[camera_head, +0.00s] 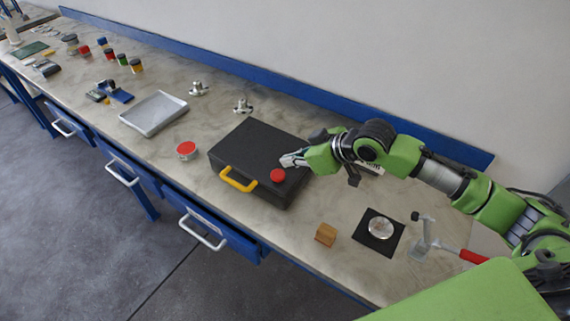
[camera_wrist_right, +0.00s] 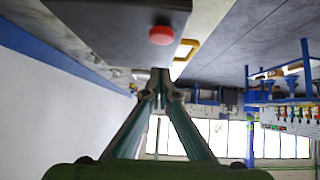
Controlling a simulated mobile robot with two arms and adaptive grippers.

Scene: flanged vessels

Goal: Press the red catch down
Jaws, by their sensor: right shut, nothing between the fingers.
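The red catch (camera_head: 278,175) is a round red knob on top of a black case (camera_head: 252,146) with a yellow handle (camera_head: 238,180) on its front side. In the right wrist view the red catch (camera_wrist_right: 162,35) shows on the dark case, with the yellow handle (camera_wrist_right: 184,55) beyond it. My right gripper (camera_head: 283,160) is shut and empty, over the case beside the catch. In the wrist view its fingertips (camera_wrist_right: 160,80) meet just short of the catch, and a gap shows between them and it. My left gripper is not in view.
A red-topped tin (camera_head: 187,150) and a grey tray (camera_head: 154,113) are left of the case. Metal flanged parts (camera_head: 242,106) stand behind it.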

